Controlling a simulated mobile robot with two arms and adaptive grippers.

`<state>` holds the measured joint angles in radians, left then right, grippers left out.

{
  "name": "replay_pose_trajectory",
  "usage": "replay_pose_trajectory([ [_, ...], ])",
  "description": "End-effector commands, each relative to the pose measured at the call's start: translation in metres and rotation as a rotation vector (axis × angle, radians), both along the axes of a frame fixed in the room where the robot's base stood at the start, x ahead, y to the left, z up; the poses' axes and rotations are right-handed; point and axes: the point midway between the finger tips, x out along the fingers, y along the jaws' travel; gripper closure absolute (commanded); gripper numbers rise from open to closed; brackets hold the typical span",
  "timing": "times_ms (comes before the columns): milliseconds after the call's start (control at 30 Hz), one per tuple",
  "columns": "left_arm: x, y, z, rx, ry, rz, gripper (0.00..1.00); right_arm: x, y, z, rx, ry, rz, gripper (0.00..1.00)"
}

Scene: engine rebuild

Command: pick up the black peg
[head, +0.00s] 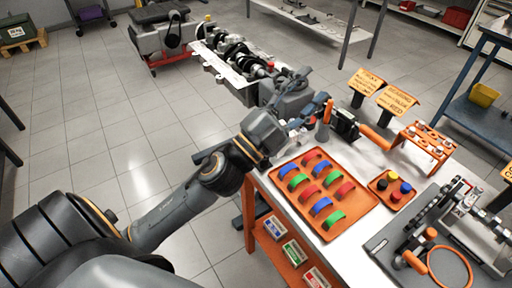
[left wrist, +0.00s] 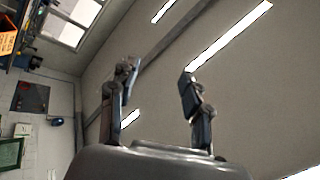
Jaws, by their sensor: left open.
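The black peg (head: 382,185) stands in a small orange tray (head: 377,196) on the right part of the bench, beside a yellow peg (head: 393,176), a blue peg (head: 406,187) and a red peg (head: 396,198). My left gripper (head: 316,88) is up and to the left of that tray in the head view, well apart from the black peg. In the left wrist view its two fingers (left wrist: 158,90) are spread with nothing between them; that view faces the ceiling and shows no peg. My right gripper is in neither view.
A larger orange tray (head: 369,206) with several red, green and blue curved pieces lies left of the pegs. An orange rack (head: 428,140) and yellow signs (head: 396,101) stand behind. A grey board with metal parts (head: 378,246) is at front right.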

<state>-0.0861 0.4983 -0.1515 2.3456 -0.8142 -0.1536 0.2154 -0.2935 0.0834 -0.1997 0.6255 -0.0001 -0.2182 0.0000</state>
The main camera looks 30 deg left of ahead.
Motion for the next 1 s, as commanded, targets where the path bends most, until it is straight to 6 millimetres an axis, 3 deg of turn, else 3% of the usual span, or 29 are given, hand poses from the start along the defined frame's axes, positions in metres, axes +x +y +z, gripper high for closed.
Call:
replay_pose_trajectory([
  [67,-0.013,-0.033,0.025,0.200,-0.162,-0.125,0.52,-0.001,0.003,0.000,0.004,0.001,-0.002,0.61],
  [167,-0.033,-0.072,0.028,0.480,-0.314,-0.283,0.52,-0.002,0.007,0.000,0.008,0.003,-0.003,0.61],
  [267,-0.048,-0.096,0.006,0.789,-0.399,-0.428,0.52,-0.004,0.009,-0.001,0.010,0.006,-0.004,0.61],
  [367,-0.051,-0.096,-0.032,1.116,-0.408,-0.549,0.52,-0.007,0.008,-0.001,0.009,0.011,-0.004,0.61],
  [467,-0.043,-0.067,-0.072,1.447,-0.331,-0.636,0.52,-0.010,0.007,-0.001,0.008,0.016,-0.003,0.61],
  [600,-0.026,0.009,-0.107,1.847,-0.097,-0.688,0.52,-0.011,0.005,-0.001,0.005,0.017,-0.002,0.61],
  [700,-0.020,0.066,-0.113,2.043,0.106,-0.683,0.52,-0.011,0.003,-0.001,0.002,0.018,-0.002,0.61],
  [800,-0.020,0.111,-0.110,2.161,0.282,-0.665,0.52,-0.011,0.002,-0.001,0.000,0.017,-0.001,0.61],
  [900,-0.023,0.138,-0.106,2.219,0.398,-0.650,0.52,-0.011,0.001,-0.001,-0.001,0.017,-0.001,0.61],
  [1000,-0.022,0.148,-0.109,2.238,0.449,-0.646,0.52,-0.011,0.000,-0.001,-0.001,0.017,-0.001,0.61],
])
